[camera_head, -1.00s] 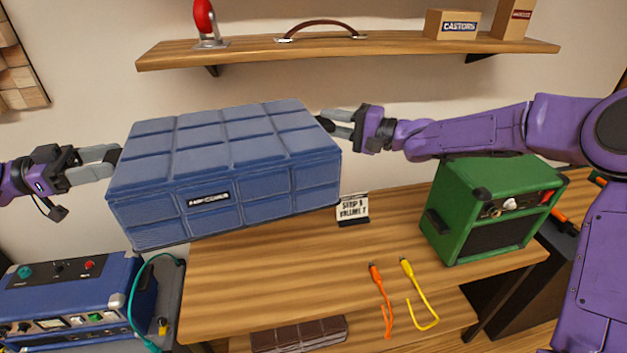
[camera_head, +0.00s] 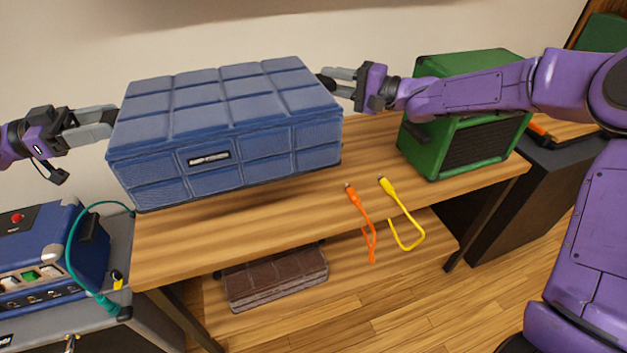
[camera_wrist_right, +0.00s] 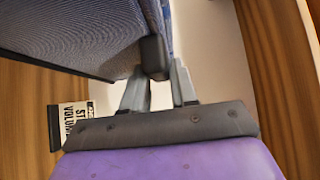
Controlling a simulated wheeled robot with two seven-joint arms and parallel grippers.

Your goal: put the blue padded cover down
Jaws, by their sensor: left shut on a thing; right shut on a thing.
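The blue padded cover (camera_head: 225,122) is a large quilted box shape with a small dark label on its front. It is over the left part of the wooden table (camera_head: 290,215), roughly level, with a shadow under its front edge; I cannot tell whether its underside touches the wood. My left gripper (camera_head: 114,121) is shut on its left end. My right gripper (camera_head: 327,85) is shut at its far right corner. In the right wrist view the cover (camera_wrist_right: 75,35) fills the upper left, and the right fingers (camera_wrist_right: 160,88) close on a dark tab at its edge.
A green amp (camera_head: 468,115) stands at the table's right. Orange (camera_head: 362,220) and yellow (camera_head: 405,222) cables lie by the front edge. A blue device (camera_head: 45,255) with a teal cable is at lower left. A brown padded item (camera_head: 275,280) is below. A small sign (camera_wrist_right: 68,122) shows beside the cover.

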